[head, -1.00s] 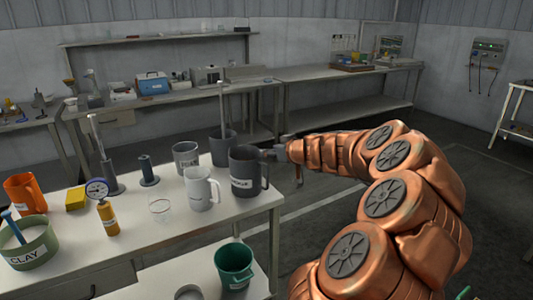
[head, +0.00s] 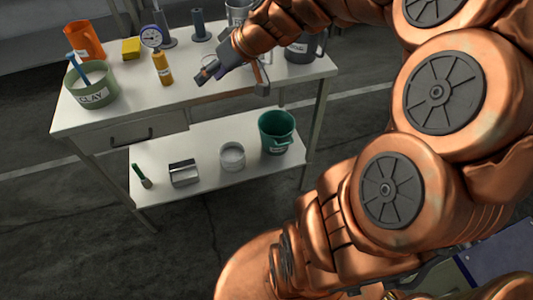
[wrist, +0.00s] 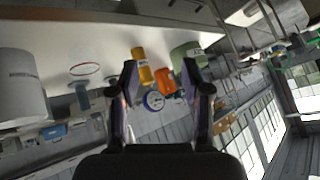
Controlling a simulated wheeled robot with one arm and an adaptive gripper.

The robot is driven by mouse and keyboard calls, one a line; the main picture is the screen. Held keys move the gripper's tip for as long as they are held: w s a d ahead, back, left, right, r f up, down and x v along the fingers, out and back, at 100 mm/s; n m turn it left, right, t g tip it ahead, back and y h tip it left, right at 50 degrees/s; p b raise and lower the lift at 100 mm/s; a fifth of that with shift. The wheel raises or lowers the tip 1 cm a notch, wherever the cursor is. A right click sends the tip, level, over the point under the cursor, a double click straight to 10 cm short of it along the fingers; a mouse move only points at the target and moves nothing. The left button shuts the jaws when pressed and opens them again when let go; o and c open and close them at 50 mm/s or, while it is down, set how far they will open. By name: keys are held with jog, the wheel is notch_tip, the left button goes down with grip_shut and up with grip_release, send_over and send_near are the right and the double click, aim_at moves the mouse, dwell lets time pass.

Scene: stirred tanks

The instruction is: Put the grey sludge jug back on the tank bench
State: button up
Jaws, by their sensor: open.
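The dark grey sludge jug (head: 303,54) stands upright on the tank bench (head: 205,108), near its right end. Its top is hidden behind my arm in the head view; part of its pale label shows. My gripper (head: 233,82) is open and empty, in front of the bench's front edge and to the left of the jug, apart from it. In the wrist view my two spread fingers (wrist: 161,80) have nothing held between them; the jug is not seen there.
The lower shelf carries a green bucket (head: 277,132).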

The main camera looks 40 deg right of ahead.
jog(key=s+a+f+g, duration=0.4)
jog(key=s+a, duration=0.4)
jog(key=s, duration=0.1)
jog(key=s+d+f+m+g+h, duration=0.1)
jog(key=s+f+g+h, duration=0.1)
jog(key=s, duration=0.7)
jog(key=s+d+f+m+g+h, duration=0.1)
jog(key=s+f+g+h, duration=0.1)
jog(key=s, duration=0.8)
jog(key=shift+f+g+h, duration=0.2)
jog(key=shift+g+h, duration=0.3)
jog(key=shift+h, duration=0.1)
jog(key=shift+d, duration=0.1)
notch_tip(320, 180, up, 8)
jog(key=p, duration=0.7)
jog(key=shift+f, duration=0.25)
